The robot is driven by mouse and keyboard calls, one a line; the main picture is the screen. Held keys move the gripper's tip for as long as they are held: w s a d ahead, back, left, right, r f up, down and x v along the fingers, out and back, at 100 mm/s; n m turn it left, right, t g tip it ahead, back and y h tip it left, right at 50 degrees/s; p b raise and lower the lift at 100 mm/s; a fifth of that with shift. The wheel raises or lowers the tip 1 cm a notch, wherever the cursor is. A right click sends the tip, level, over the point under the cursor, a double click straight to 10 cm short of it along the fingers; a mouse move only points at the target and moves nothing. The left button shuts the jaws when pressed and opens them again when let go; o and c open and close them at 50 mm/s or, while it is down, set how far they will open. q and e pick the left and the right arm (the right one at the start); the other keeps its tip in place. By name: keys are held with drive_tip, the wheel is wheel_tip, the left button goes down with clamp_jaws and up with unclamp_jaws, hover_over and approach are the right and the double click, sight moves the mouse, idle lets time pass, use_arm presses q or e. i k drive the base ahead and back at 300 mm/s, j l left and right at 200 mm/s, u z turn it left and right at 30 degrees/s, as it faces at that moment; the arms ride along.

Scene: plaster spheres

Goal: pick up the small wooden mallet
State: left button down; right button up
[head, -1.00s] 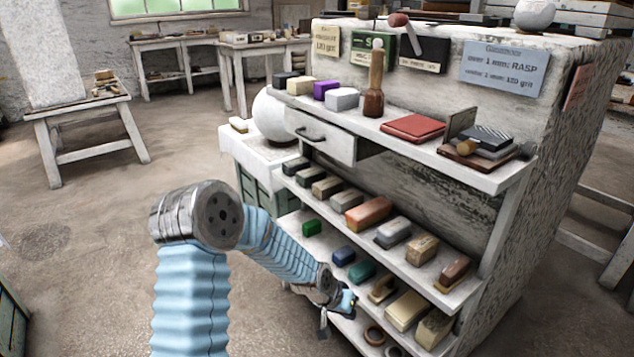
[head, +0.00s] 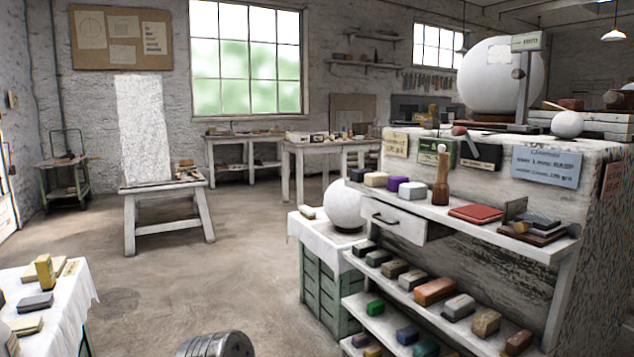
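A brown turned wooden piece with a pale round knob on top (head: 441,180), which looks like a small wooden mallet, stands upright on the top shelf of the white workbench rack (head: 480,222). I cannot tell for certain which is the task's mallet. Neither of my grippers is in view. Only a grey joint of my own arm shows at the bottom edge, well below and left of the shelf.
Beside the upright piece are a white block (head: 412,191), a purple block (head: 397,183) and a red pad (head: 477,213). A drawer (head: 398,222) juts out below. A white sphere (head: 345,206) stands left of the rack. A cloth-covered table (head: 75,290) is at lower left. Open floor lies between.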

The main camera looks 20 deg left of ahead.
sight(441, 192)
drive_tip(key=i+l+u, duration=0.15)
drive_tip(key=l+u, duration=0.2)
drive_tip(key=i+l+u, duration=0.1)
drive_tip(key=l+u, duration=0.65)
drive_tip(key=i+l, duration=0.1)
drive_tip(key=l, duration=0.95)
drive_tip(key=i+j+z, duration=0.1)
drive_tip(key=z, duration=0.35)
drive_tip(key=j+z, duration=0.1)
drive_tip(key=z, duration=0.35)
drive_tip(key=j+z, duration=0.5)
drive_tip(key=j, duration=0.4)
drive_tip(key=j+z, duration=0.45)
drive_tip(key=j, duration=0.45)
drive_tip(key=k, duration=0.05)
